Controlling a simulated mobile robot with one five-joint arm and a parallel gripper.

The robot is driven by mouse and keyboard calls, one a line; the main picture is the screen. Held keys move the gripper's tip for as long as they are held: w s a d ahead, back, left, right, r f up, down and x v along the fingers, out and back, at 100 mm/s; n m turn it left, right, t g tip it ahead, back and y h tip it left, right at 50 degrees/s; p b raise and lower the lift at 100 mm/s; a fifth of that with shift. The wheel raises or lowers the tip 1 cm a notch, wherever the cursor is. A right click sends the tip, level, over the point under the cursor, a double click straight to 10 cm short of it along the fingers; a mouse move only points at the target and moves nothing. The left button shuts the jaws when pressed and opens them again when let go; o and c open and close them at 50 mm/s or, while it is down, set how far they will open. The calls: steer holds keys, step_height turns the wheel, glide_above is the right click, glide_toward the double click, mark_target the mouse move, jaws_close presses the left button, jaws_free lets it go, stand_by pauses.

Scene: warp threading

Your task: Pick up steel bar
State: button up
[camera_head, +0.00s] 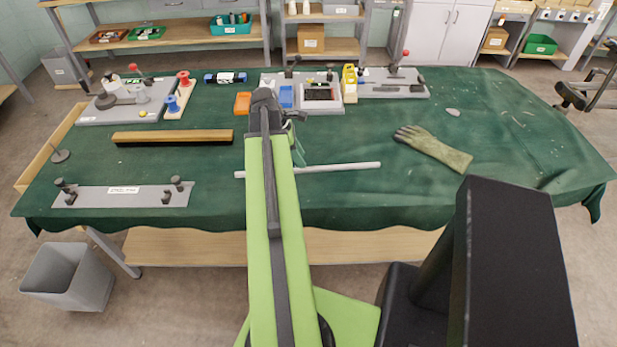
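The steel bar (345,167) is a thin light-grey rod lying roughly level across the middle of the green-covered table (520,150). My green arm passes in front of its left part; its left end shows just left of the arm. My gripper (297,152) is beyond the arm's far end, close to the bar on its far side. The arm mostly hides the gripper, so I cannot tell whether its fingers are open or touch the bar.
A work glove (435,148) lies right of the bar. A wooden beam (172,137) and a grey plate with dark clamps (122,194) are on the left. Fixtures, spools and trays line the back. The table's right side is mostly clear. A grey bin (68,277) stands on the floor.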

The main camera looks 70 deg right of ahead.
mark_target(307, 168)
steer(key=b+x, duration=0.5)
steer(key=shift+d+f, duration=0.1)
steer(key=shift+f, duration=0.05)
jaws_close()
stand_by(1.3)
